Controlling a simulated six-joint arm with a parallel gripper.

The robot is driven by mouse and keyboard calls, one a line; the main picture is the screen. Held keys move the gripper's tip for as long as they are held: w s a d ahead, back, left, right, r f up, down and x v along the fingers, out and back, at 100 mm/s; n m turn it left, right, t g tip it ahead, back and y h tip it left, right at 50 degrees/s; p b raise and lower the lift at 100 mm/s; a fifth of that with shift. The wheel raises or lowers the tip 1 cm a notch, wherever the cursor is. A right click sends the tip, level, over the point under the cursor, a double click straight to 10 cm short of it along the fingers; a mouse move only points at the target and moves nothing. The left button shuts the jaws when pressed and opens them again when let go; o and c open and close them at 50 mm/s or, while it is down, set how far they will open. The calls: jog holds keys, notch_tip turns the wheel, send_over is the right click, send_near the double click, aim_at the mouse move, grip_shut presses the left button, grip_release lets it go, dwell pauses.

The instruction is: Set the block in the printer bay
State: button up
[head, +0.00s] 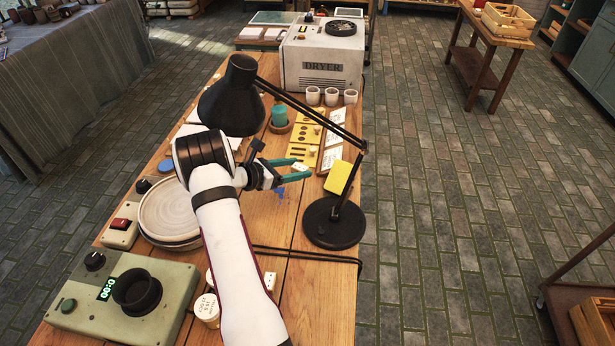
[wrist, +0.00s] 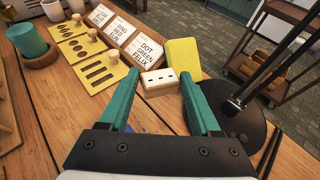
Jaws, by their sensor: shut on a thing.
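A small cream block (wrist: 158,83) with dark marks on its face sits between the teal fingertips of my gripper (wrist: 160,74). In the head view my gripper (head: 290,171) is shut on the block (head: 300,167), held over the table right of the round plate (head: 165,211). I cannot tell from the wrist view how far it is above the table. No printer bay can be made out with certainty; my arm hides part of the table.
A black lamp (head: 335,222) with a yellow sponge (head: 339,177) beside its stem stands close right of my gripper. Stencil plates (wrist: 100,70) and lettered cards (wrist: 147,47) lie beyond. A dryer (head: 320,60) stands at the back; a green device (head: 85,300) with a display is front left.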

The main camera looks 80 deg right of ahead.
aim_at(296, 196)
notch_tip(296, 196, down, 8)
jog(key=shift+f, duration=0.15)
jog(key=shift+f, duration=0.15)
jog(key=o, duration=1.3)
